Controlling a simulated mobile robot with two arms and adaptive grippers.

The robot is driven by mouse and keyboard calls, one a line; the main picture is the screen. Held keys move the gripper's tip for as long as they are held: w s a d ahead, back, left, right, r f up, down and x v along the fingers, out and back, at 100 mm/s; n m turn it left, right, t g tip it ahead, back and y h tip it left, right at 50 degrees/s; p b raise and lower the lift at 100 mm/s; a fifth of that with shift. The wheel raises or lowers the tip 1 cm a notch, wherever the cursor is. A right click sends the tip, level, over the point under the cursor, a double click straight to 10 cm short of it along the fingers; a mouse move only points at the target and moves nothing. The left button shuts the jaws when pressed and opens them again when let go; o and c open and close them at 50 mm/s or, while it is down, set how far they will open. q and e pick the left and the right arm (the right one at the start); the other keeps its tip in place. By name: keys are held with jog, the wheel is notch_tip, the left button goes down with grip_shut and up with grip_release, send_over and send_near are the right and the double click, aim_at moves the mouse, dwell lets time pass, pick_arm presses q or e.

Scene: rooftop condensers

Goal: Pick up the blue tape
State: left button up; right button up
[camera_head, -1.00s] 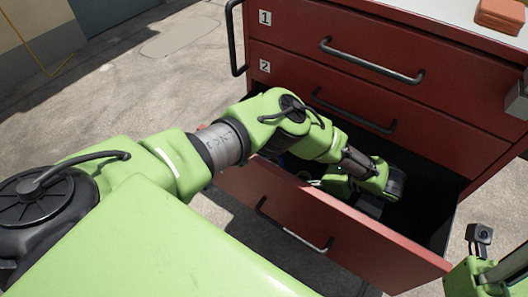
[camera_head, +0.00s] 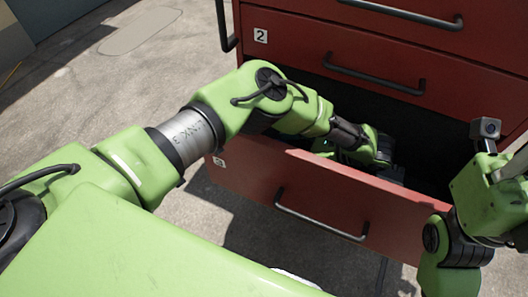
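I cannot make out the blue tape in this view. The third drawer (camera_head: 320,195) of the red cabinet is pulled open. My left arm reaches over its front, and my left gripper (camera_head: 385,152) is down inside the dark drawer. Its fingers are hidden in shadow and behind the wrist, so I cannot see whether they are open or hold anything. Most of the drawer's contents are hidden by my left arm and the drawer front. My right arm is at the right edge, beside the drawer's right end; its gripper fingers do not show.
The red cabinet (camera_head: 300,42) has a closed drawer labelled 2 above the open one, with a bar handle (camera_head: 375,75). The open drawer has a metal handle (camera_head: 320,220) on its front. Bare concrete floor (camera_head: 120,80) lies to the left.

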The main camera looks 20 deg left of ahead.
pick_arm(q)
jog(key=shift+a, duration=0.1)
jog(key=c, duration=1.2)
